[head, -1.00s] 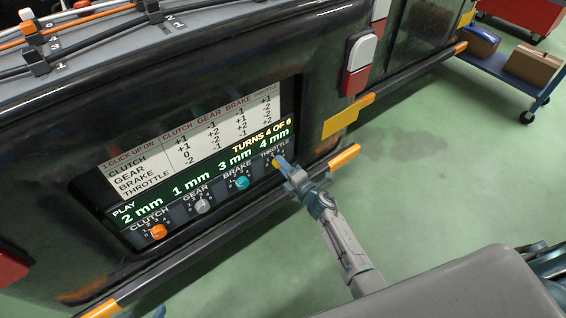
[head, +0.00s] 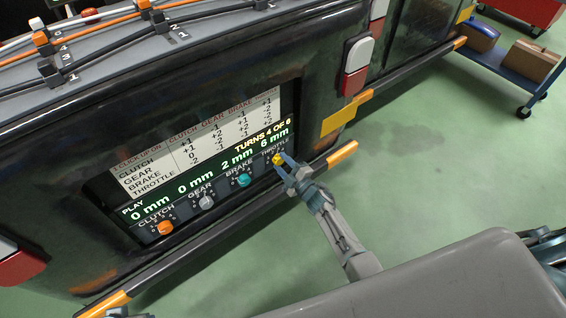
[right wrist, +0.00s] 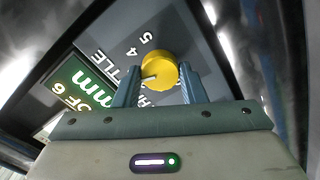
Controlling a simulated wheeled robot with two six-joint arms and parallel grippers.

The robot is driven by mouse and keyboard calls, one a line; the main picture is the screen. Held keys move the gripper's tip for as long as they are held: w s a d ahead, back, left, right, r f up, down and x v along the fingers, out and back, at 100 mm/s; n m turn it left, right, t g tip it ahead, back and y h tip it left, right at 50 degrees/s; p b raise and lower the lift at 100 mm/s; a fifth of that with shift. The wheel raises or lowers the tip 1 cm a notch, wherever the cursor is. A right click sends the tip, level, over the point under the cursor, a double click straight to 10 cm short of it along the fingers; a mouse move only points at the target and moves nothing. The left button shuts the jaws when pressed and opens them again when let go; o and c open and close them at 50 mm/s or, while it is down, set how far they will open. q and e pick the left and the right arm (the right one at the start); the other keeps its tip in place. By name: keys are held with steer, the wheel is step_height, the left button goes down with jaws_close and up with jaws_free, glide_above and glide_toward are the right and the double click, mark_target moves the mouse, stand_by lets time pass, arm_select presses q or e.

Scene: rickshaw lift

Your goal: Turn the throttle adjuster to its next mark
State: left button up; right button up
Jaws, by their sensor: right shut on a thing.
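The throttle adjuster (head: 278,159) is a small yellow knob at the right end of the panel's knob row. My right gripper (head: 283,162) is shut on it. In the right wrist view the round yellow knob (right wrist: 159,70) sits between the two blue-grey fingers (right wrist: 160,85), with a pale pointer at its lower left. The digits 4 and 5 show above it on the dial; other marks are hidden. The display (head: 190,190) reads 0 mm, 0 mm, 2 mm and 6 mm, with 6 mm above the throttle and turns 4 of 6.
The orange clutch knob (head: 166,228), grey gear knob (head: 207,202) and teal brake knob (head: 243,180) stand to the left. A dark bumper bar with orange ends (head: 342,153) runs below the panel. Cables with clips (head: 50,72) lie on top.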

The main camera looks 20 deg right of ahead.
arm_select(q)
steer(key=shift+w+f, duration=0.1)
steer(key=shift+f, duration=0.15)
arm_select(e)
steer(key=o, duration=1)
steer(key=shift+s+d, duration=0.15)
steer(key=shift+s, duration=0.1)
arm_select(q)
steer(key=x, duration=0.2)
steer(key=shift+w+f+p, duration=0.1)
steer(key=shift+f+p, duration=0.25)
steer(key=shift+p, duration=0.05)
arm_select(e)
steer(key=v, duration=1)
steer(key=shift+s, duration=0.15)
